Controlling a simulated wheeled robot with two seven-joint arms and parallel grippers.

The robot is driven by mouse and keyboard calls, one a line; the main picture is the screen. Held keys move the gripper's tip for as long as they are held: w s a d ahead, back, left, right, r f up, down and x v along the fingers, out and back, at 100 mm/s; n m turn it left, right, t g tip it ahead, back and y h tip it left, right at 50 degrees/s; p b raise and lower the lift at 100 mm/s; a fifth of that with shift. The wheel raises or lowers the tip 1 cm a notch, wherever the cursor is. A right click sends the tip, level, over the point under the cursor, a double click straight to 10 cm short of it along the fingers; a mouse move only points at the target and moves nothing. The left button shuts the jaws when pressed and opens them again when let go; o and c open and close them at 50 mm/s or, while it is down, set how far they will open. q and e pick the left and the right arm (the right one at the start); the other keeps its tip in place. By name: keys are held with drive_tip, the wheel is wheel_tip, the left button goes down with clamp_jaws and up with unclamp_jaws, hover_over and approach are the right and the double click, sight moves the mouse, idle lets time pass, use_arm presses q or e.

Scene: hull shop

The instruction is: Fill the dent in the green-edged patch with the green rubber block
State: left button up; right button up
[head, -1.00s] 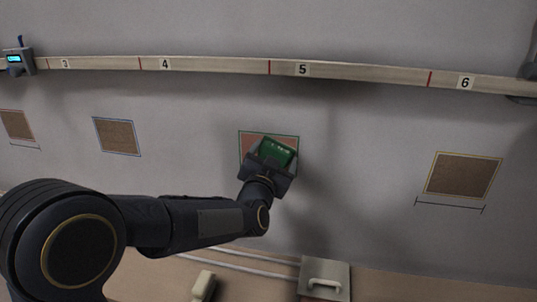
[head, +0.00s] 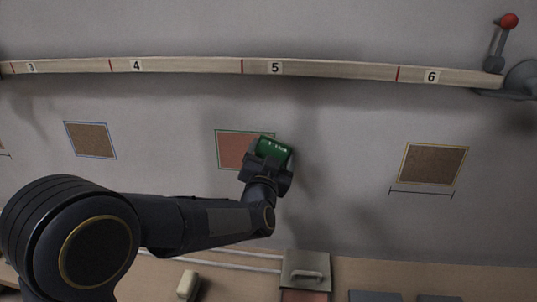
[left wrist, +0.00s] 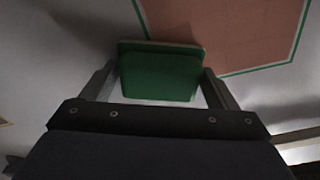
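The green-edged patch (head: 231,150) is on the grey hull wall below the rail, with a reddish-pink surface. It also shows in the left wrist view (left wrist: 225,30) at the top right. My left gripper (head: 268,160) is in front of the patch's right edge, with its fingers (left wrist: 160,85) on either side of the green rubber block (left wrist: 158,72). The green block (head: 274,150) is held between them and overlaps the patch's right edge in the head view. I cannot tell whether it touches the wall. My right gripper is not in view.
A rail numbered 3 to 6 (head: 330,70) runs across the wall above. Brown patches are to the left (head: 90,140) and right (head: 433,163). A red-knobbed lever (head: 508,22) is at the upper right. A handled grey plate (head: 305,268) and a pale block (head: 187,284) lie below.

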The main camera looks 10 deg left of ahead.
use_arm(q)
drive_tip(key=c, duration=0.4)
drive_tip(key=shift+o, duration=0.2)
drive_tip(key=shift+s, duration=0.15)
drive_tip(key=shift+s, duration=0.45)
drive_tip(key=shift+s+a, duration=0.1)
drive_tip(key=shift+s, duration=2.4)
drive_tip(key=shift+s+a+r+p, duration=0.1)
drive_tip(key=shift+s+p, duration=0.6)
drive_tip(key=shift+s, duration=1.8)
